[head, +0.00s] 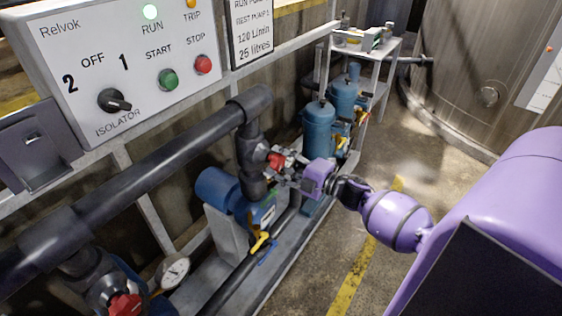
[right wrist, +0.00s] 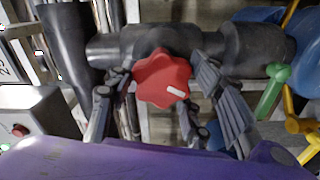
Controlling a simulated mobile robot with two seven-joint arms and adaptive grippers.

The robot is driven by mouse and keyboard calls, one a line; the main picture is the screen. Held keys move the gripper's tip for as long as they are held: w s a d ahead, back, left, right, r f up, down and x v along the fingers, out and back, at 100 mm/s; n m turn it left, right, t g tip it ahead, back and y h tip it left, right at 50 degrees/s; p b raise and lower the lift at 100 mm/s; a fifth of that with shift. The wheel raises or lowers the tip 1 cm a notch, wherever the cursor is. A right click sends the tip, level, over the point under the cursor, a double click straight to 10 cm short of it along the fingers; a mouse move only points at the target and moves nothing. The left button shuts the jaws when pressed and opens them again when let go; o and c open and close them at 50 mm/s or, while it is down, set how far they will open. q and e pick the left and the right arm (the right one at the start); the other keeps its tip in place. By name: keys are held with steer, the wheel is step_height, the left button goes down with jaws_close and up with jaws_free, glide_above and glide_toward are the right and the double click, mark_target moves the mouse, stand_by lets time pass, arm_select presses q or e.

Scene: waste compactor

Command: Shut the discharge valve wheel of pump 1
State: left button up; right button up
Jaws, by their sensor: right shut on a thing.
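A red lobed valve wheel (head: 275,161) sits on the dark grey vertical pipe, above a blue pump (head: 222,190). In the right wrist view the same wheel (right wrist: 163,78) faces me, with a white mark near its lower right edge. My right gripper (head: 287,164) is at this wheel, its fingers on both sides, shut on it. A second red valve wheel (head: 124,304) is at the bottom left of the head view, away from the gripper. No pump number is readable on the pumps. My left gripper is not in view.
A dark pipe (head: 160,165) crosses the left. A gauge (head: 173,270) and a yellow-handled valve (head: 260,242) are lower down. The floor at right is clear.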

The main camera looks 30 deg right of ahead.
steer(key=m, duration=0.3)
steer(key=shift+w+r+m, duration=0.1)
steer(key=shift+r+m, duration=0.2)
steer(key=m, duration=0.3)
steer(key=shift+d+m+p, duration=0.1)
steer(key=shift+m+p, duration=0.2)
steer(key=m, duration=0.3)
steer(key=shift+d+m, duration=0.1)
steer(key=shift+m, duration=0.3)
steer(key=m, duration=0.3)
steer(key=shift+w+f+m, duration=0.1)
steer(key=shift+m, duration=0.2)
steer(key=m, duration=0.4)
steer(key=shift+d+f+m+b, duration=0.1)
steer(key=shift+m+b, duration=0.2)
steer(key=shift+b, duration=0.1)
steer(key=m, duration=0.4)
steer(key=shift+f+b, duration=0.1)
steer(key=shift+b, duration=0.3)
steer(key=m+b, duration=0.1)
steer(key=m, duration=0.4)
steer(key=shift+f, duration=0.1)
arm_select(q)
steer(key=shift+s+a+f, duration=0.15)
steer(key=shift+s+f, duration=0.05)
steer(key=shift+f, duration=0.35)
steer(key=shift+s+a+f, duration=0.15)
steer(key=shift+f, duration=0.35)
arm_select(e)
steer(key=shift+m, duration=1)
